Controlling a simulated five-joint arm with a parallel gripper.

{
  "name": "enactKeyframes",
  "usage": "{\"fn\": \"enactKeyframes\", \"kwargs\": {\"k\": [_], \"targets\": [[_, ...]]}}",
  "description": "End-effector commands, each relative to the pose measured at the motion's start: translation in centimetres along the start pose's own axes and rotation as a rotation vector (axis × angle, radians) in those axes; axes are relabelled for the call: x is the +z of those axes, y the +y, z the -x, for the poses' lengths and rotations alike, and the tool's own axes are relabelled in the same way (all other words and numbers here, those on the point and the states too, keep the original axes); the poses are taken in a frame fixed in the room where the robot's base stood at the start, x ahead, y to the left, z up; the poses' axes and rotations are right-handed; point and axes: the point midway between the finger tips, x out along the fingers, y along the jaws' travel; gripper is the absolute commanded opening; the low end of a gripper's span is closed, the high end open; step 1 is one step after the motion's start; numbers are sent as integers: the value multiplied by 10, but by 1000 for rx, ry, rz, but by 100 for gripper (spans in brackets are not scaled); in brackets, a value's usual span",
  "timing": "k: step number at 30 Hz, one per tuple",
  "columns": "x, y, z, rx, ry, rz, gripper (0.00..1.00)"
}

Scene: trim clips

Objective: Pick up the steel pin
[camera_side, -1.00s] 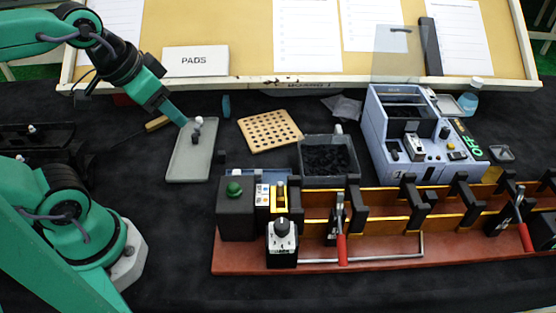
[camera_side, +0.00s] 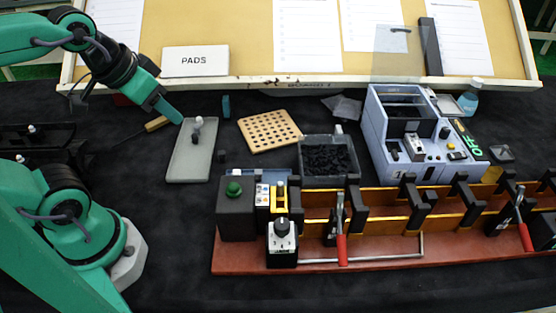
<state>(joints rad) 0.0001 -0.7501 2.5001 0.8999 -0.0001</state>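A grey tray (camera_side: 188,164) lies on the black cloth at the left of the work area. A small upright grey piece with a pale rounded top (camera_side: 197,128) stands in its far half; it may be the steel pin, but it is too small to be sure. My gripper (camera_side: 179,121) points down and right, its tip just left of this piece, by the tray's far left edge. A small gap shows between them. The fingers appear as one green shape, so I cannot see whether they are apart. Nothing visible hangs from the tip.
A perforated wooden board (camera_side: 270,130) and a bin of black pieces (camera_side: 327,160) lie right of the tray. A red-brown fixture (camera_side: 380,250) with clamps fills the front right. A blue-grey machine (camera_side: 410,140) stands behind it. A wooden-handled tool (camera_side: 157,124) lies near my gripper.

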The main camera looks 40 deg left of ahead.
Motion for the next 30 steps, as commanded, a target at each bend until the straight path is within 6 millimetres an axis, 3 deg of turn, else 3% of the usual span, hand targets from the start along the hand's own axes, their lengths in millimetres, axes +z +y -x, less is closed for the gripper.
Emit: {"fn": "enactKeyframes", "kwargs": {"k": [8,14,30], "targets": [[-4,4,-1,7,-14,14,38],[-18,17,-6,26,-69,68,38],[-66,98,-46,10,-314,316,38]]}}
